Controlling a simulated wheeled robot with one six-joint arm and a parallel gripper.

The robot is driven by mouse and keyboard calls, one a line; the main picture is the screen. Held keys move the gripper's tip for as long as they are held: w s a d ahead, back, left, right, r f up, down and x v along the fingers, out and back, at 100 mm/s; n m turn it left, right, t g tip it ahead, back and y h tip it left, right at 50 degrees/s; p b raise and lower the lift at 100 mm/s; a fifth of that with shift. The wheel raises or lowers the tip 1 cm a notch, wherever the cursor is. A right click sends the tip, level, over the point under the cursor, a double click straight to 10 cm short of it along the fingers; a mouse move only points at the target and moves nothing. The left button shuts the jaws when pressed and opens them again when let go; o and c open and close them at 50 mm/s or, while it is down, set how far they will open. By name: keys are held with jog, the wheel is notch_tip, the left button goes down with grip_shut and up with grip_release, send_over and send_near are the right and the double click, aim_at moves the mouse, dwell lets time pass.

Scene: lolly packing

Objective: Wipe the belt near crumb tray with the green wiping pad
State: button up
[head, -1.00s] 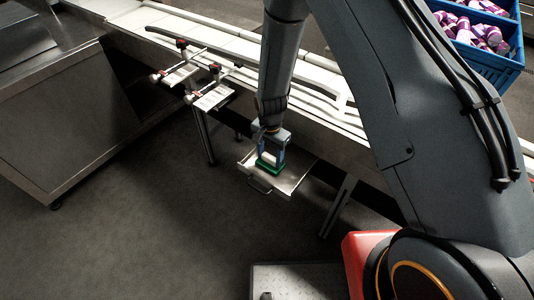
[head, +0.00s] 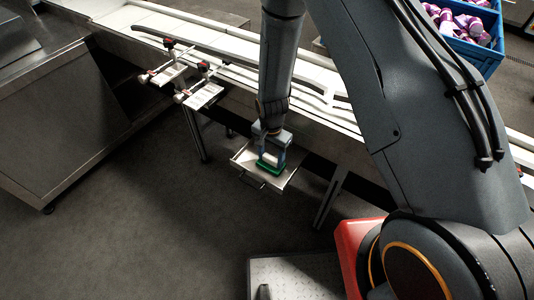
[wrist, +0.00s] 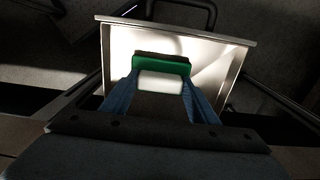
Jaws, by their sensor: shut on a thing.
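The green wiping pad (head: 271,168) is held in my gripper (head: 272,160), whose blue fingers are shut on its pale block. In the wrist view the pad (wrist: 161,63) shows a green body with a dark brown strip along its far side, between the fingers of my gripper (wrist: 160,90). The crumb tray (head: 247,176) is a shallow metal tray with a handle at the front, below the edge of the belt (head: 230,62). The pad is over the tray; I cannot tell whether it touches it. The tray (wrist: 220,52) fills the middle of the wrist view.
Two bracketed clamp fixtures (head: 205,95) stick out from the conveyor's near side, left of the tray. A blue crate (head: 480,58) with purple and white items stands at the upper right. A metal cabinet (head: 60,130) is at the left.

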aim_at(276, 163)
jog(key=shift+s+d, duration=0.1)
jog(key=shift+d, duration=0.05)
jog(key=shift+s+d+f+p, duration=0.15)
jog(key=shift+s+d+p, duration=0.2)
jog(key=shift+s+d, duration=0.6)
jog(key=shift+w+d, duration=0.1)
jog(key=shift+w, duration=0.05)
jog(key=shift+s+a, duration=0.2)
jog(key=shift+s, duration=0.25)
jog(key=shift+a, duration=0.1)
jog(key=shift+s+a+p, duration=0.2)
jog(key=shift+a+p, duration=0.1)
jog(key=shift+p, duration=0.1)
